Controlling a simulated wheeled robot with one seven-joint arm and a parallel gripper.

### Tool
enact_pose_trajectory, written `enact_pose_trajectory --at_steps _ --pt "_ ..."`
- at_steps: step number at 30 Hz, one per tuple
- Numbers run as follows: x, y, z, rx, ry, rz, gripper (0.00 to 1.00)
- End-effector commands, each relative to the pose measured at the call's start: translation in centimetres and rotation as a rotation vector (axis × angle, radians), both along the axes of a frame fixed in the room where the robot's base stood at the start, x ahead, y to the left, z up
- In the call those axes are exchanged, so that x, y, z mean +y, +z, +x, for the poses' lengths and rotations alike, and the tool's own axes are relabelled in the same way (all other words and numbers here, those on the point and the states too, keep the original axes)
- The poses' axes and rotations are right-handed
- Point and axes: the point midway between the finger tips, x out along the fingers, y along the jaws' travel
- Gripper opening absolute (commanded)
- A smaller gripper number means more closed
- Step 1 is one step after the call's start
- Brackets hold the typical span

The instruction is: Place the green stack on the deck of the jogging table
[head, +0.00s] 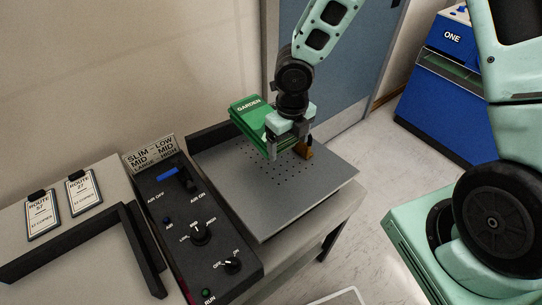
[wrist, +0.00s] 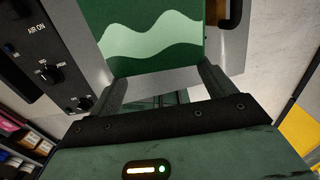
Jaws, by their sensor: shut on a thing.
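The green stack (head: 248,113), labelled GARDEN, is over the back left part of the grey deck (head: 285,210) of the jogging table. My gripper (head: 284,143) is shut on the near edge of the stack. In the wrist view the stack (wrist: 155,40) shows a pale green wave pattern and extends out between the two fingers. The deck has a pattern of small holes and a dark raised fence (head: 215,133) along its back. I cannot tell whether the stack's underside touches the deck.
A small brown piece (head: 305,150) shows beside my gripper. Two ROUTE cards (head: 83,192) lie far left. A blue unit marked ONE (head: 440,95) stands at right. The deck's front is clear.

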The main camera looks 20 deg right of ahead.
Motion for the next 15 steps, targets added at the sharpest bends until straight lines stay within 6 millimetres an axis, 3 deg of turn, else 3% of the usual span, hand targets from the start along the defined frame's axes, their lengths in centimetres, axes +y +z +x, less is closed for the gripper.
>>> enact_pose_trajectory --at_steps 4,15 --pt "0.1 -2.9 -0.1 0.002 0.006 0.0 0.44" --pt "0.1 -7.1 -0.1 0.002 0.006 -0.001 0.44"
